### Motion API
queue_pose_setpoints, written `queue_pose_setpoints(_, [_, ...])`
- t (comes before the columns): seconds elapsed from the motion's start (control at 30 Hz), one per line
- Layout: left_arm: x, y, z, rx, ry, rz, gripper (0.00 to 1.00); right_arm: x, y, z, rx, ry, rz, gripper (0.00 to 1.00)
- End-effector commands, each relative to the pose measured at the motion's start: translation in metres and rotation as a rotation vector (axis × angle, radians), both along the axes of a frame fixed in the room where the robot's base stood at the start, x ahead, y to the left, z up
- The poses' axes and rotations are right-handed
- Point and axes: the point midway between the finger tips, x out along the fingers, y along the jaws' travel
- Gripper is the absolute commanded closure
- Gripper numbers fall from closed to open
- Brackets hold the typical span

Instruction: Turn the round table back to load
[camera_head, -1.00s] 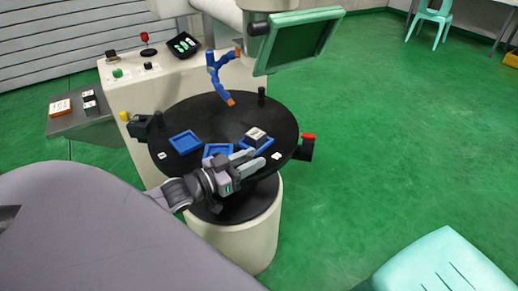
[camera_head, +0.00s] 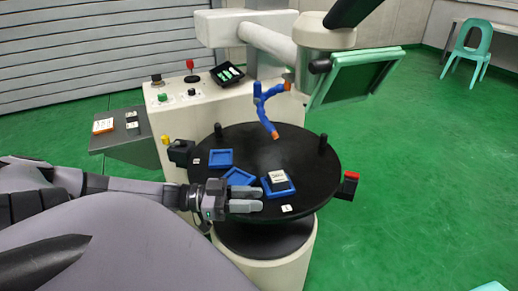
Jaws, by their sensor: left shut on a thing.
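The black round table (camera_head: 300,165) stands on a pale round pedestal. Three blue trays lie on it: one at the back left (camera_head: 220,158), one in the middle (camera_head: 239,177) and one at the front right (camera_head: 288,193). The front right tray holds a dark block with a white top (camera_head: 277,176). Black posts stand at the back left (camera_head: 218,130) and the right (camera_head: 323,142) of the table. My left gripper (camera_head: 245,198) is at the table's front left edge, shut on what seems a black post, mostly hidden by the fingers. My right gripper is not in view.
A pale machine console with knobs and a red-topped lever (camera_head: 190,70) stands behind. A blue jointed nozzle (camera_head: 265,110) hangs over the table. A green-framed screen (camera_head: 358,77) is at the upper right. Black blocks flank the table left (camera_head: 180,150) and right (camera_head: 348,187), the right one red-topped.

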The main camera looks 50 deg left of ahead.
Motion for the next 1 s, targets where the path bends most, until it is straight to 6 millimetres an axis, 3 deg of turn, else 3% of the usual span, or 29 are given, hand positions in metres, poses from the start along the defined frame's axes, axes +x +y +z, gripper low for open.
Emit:
queue_pose_setpoints(0.6, [-0.021,0.045,-0.004,0.002,0.0,-0.276,1.0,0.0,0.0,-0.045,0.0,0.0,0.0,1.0])
queue_pose_setpoints(1.0, [-0.026,0.059,-0.001,0.0,-0.001,-0.35,1.0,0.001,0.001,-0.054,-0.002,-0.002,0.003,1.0])
